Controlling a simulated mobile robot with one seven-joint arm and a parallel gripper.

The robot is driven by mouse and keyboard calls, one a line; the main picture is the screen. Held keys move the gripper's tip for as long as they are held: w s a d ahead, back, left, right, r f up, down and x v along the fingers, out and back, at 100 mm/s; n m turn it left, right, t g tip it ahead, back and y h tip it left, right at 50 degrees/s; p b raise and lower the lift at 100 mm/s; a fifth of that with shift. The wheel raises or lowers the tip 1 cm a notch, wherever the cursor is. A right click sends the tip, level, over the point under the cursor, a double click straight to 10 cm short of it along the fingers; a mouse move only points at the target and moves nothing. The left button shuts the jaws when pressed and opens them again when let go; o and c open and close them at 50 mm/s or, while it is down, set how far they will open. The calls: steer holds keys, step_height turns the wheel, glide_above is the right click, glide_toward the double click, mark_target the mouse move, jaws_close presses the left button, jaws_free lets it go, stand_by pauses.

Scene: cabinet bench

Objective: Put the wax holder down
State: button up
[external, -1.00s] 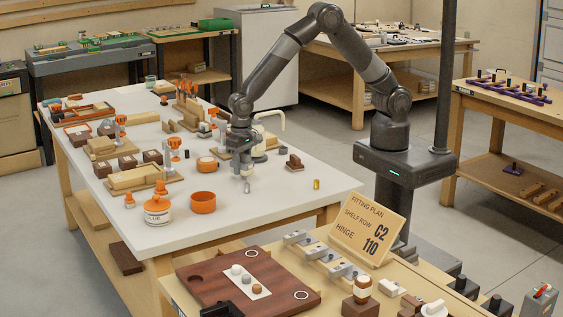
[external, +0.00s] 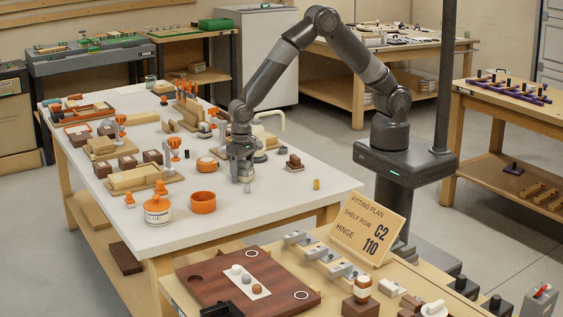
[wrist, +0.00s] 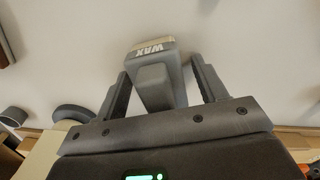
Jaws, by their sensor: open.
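The wax holder (wrist: 153,82) is a grey block with a pale end and the word WAX, upside down in the wrist view. It stands between the two fingers of my gripper (wrist: 160,76), with a visible gap on each side. My gripper is open around it. In the external view my gripper (external: 241,172) is low over the white bench top (external: 290,205), near its right side. There the fingers mostly hide the holder, and I cannot see its underside.
An orange ring-shaped cup (external: 202,203) and a glue pot (external: 157,209) stand to the left of my gripper. A small brown block (external: 294,162) and a brass cylinder (external: 316,184) stand to its right.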

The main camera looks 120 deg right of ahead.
mark_target(242, 160)
step_height(242, 160, up, 11)
steer(key=shift+r, duration=0.75)
steer(key=s+a+r+n+t, duration=0.1)
steer(key=s+a+r+n, duration=0.2)
steer(key=s+r, duration=0.45)
steer(key=s+a+r+n+t, duration=0.2)
steer(key=s+a+r+n, duration=0.2)
steer(key=s+r, duration=0.4)
steer(key=s+a+r+n+t, duration=0.1)
steer(key=s+a+n, duration=0.1)
steer(key=s, duration=0.6)
steer(key=s+a+r+n+t, duration=0.1)
steer(key=s+n, duration=0.3)
steer(key=s, duration=0.5)
steer(key=shift+s+a+r+n+t, duration=0.3)
steer(key=shift+a+r, duration=0.1)
steer(key=shift+a, duration=0.1)
